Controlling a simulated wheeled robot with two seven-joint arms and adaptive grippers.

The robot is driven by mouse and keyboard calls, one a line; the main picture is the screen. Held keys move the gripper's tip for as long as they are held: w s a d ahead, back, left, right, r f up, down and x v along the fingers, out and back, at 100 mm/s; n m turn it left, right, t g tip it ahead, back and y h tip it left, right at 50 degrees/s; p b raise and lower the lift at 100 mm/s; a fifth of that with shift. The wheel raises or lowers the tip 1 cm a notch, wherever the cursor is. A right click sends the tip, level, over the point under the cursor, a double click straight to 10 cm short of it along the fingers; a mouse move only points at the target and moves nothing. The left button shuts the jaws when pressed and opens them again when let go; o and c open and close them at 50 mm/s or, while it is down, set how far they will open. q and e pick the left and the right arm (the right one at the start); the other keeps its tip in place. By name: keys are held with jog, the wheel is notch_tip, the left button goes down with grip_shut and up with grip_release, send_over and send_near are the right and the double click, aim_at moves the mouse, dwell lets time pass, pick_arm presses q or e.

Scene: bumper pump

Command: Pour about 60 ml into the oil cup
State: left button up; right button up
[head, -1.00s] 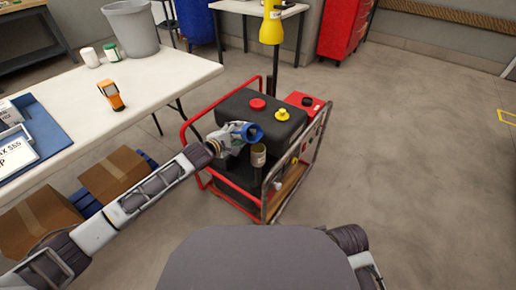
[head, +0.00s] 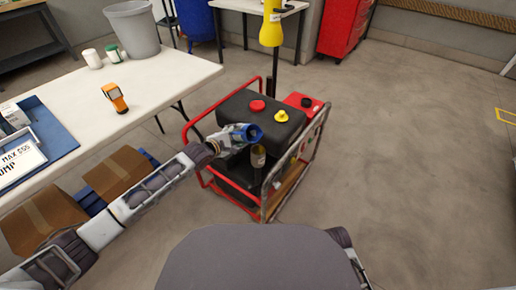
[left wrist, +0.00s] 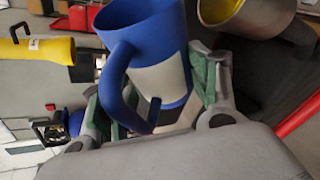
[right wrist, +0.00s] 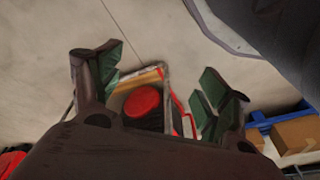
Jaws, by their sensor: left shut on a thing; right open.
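My left gripper (head: 228,138) is shut on a blue-and-white jug (head: 254,132). In the head view the jug is tilted, its blue mouth facing right, above and just left of the oil cup (head: 258,157). In the left wrist view the jug (left wrist: 160,70) with its blue handle sits between the fingers (left wrist: 160,88). The metallic cup (left wrist: 247,18) with a yellow inside is close to its right. I see no stream and cannot tell the liquid levels. My right gripper (right wrist: 163,85) is open and empty in the right wrist view; the head view does not show its fingers.
A red-framed machine (head: 270,82) with a black tank (head: 240,105), red cap (head: 257,105) and yellow cap (head: 282,115) stands around the cup. A white table (head: 150,85) is at left with an orange handheld device (head: 115,97). Floor at right is clear.

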pick_arm(q)
jog(key=shift+r+p, duration=0.1)
jog(key=shift+p, duration=0.3)
pick_arm(e)
jog(key=shift+s+d+f, duration=0.15)
jog(key=shift+d+f, duration=0.05)
jog(key=shift+f, duration=0.75)
pick_arm(q)
jog(key=shift+n+p, duration=0.3)
pick_arm(e)
jog(key=shift+s, duration=0.1)
pick_arm(q)
jog(key=shift+f+g, duration=0.25)
jog(key=shift+g, duration=0.05)
jog(key=shift+f+n+h, duration=0.1)
jog(key=shift+n+h, duration=0.2)
pick_arm(e)
jog(key=shift+s+d+f+g, duration=0.2)
jog(key=shift+f+g, duration=0.1)
jog(key=shift+f, duration=0.3)
pick_arm(q)
jog(key=shift+p, duration=0.3)
jog(key=shift+n+g, duration=0.3)
jog(key=shift+n, duration=0.1)
jog(key=shift+w, duration=0.1)
pick_arm(e)
jog(key=shift+w+f, duration=0.1)
jog(key=shift+f, duration=0.2)
